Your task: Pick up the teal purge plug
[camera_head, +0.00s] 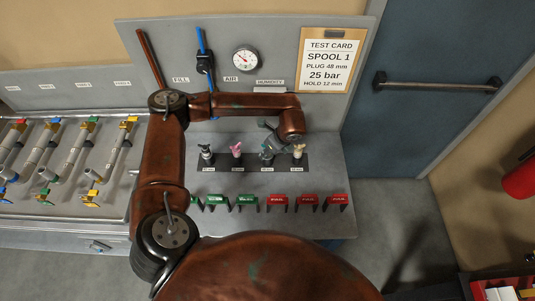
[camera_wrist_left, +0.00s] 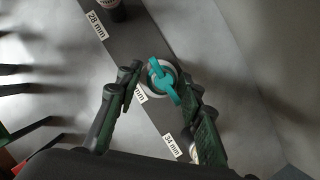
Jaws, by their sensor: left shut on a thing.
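The teal purge plug (camera_wrist_left: 160,80) has a teal winged handle on a pale round body. In the left wrist view it sits between the fingers of my left gripper (camera_wrist_left: 157,88), which is shut on it. The plug stands over the dark label strip (camera_wrist_left: 190,150); whether it still touches the strip cannot be told. In the head view the teal plug (camera_head: 267,155) is third from left in the row, partly hidden by my left gripper (camera_head: 270,142), which reaches in from above. My right gripper is not in view.
A dark plug (camera_head: 206,153), a pink plug (camera_head: 237,150) and a yellowish plug (camera_head: 298,151) stand in the same row. Green tags (camera_head: 246,200) and red tags (camera_head: 308,199) stand in front. Valved pipes (camera_head: 60,150) lie left; a gauge (camera_head: 245,59) is behind.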

